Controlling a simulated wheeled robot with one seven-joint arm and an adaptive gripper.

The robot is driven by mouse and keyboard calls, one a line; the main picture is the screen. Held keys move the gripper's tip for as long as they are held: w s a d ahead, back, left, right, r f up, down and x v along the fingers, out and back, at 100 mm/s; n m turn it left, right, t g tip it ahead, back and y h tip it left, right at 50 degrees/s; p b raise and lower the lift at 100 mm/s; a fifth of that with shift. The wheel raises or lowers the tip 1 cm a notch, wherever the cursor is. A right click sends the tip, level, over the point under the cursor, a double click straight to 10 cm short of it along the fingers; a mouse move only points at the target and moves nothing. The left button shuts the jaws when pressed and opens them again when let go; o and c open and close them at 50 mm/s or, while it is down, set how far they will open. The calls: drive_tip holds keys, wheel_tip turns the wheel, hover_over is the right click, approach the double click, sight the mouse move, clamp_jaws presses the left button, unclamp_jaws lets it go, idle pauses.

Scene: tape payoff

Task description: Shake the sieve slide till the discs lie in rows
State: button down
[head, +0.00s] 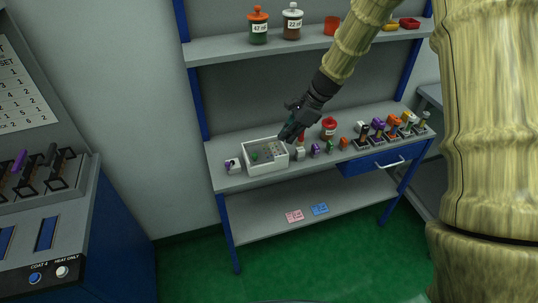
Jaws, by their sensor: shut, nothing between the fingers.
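A white open-topped box (246,169), which looks like the sieve slide, sits on the workbench left of centre. Inside it are a grey floor with small round marks and a small green thing (255,156). The discs are too small to tell apart, so I cannot see whether they lie in rows. My gripper (287,136) is dark and points down at the box's back right corner. It is shut and empty. I cannot tell whether its fingertips touch the box, and they hide part of that corner.
A small white block (233,166) with a dark top stands left of the box. Small coloured pieces, a red-lidded jar (329,128) and a row of handled stamps (380,131) stand to the right. A shelf (225,45) with jars hangs above.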

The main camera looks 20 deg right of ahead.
sight(256, 157)
drive_tip(key=shift+s+d+f+m+t+y+b, duration=0.2)
drive_tip(key=shift+s+f+m+t+y+b, duration=0.4)
drive_tip(key=shift+t+y+b, duration=0.35)
drive_tip(key=shift+s+d+f+m+t+y+b, duration=0.15)
drive_tip(key=shift+s+f+m+t+y+b, duration=0.5)
drive_tip(key=shift+y, duration=0.5)
drive_tip(key=shift+w+a+r, duration=0.1)
drive_tip(key=shift+w+r, duration=0.05)
drive_tip(key=shift+p+x, duration=0.65)
drive_tip(key=shift+x, duration=4.2)
drive_tip(key=shift+w, duration=0.1)
drive_tip(key=shift+w+a+b, duration=0.1)
drive_tip(key=shift+a+b, duration=0.5)
drive_tip(key=shift+a, duration=0.55)
